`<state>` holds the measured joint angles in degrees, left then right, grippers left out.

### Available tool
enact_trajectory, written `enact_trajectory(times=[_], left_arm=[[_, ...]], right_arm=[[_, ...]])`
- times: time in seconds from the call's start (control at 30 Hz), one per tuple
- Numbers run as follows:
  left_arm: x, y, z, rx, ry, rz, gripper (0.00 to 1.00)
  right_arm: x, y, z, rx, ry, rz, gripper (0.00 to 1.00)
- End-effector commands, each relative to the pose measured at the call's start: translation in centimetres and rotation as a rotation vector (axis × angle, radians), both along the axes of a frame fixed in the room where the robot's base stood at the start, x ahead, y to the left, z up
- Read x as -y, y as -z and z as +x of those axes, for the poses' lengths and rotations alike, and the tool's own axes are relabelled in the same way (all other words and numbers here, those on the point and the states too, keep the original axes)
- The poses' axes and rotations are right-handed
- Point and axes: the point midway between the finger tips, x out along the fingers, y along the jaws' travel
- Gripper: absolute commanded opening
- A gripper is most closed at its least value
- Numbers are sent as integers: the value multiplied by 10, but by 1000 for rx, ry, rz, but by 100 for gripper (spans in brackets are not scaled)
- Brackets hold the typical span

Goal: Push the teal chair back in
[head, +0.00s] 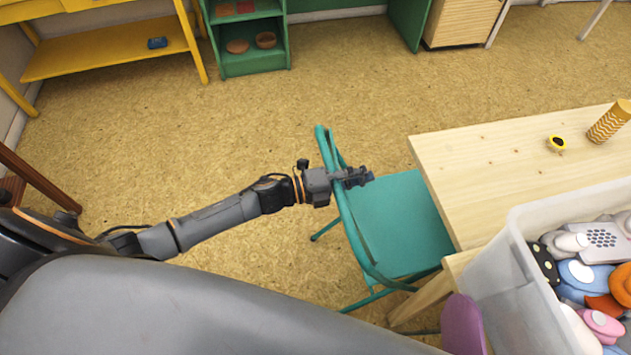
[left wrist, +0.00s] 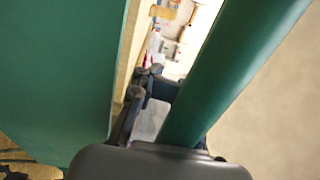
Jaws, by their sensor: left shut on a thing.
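The teal chair (head: 398,223) stands at the left side of the wooden table (head: 478,172), its backrest toward my left arm. The front part of its seat runs up to or under the table edge. My left gripper (head: 357,177) reaches over the backrest and is shut on its teal tube. In the left wrist view the tube (left wrist: 238,75) passes between the fingers of the gripper (left wrist: 155,105), with a broad teal surface at the left. Part of the backrest is hidden behind the gripper. My right gripper is not in view.
A purple chair back (head: 463,325) is at the bottom. The floor left of the chair is free.

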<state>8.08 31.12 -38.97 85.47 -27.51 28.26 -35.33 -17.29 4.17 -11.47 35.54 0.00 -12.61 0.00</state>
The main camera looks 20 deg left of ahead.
Motion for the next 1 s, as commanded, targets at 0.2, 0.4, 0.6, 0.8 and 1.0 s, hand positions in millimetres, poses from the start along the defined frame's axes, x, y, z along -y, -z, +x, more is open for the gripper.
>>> enact_trajectory(times=[0.2,0.4,0.6,0.8,1.0], left_arm=[[1,-6,2,9,2,-6,20],[0,-7,2,11,1,-6,49],[0,-7,3,11,0,-6,49],[0,-7,3,12,0,-5,49],[-3,-7,1,11,-1,-4,49]], right_arm=[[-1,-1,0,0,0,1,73],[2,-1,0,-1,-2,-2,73],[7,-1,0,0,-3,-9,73],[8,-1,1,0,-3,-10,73],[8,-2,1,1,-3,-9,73]])
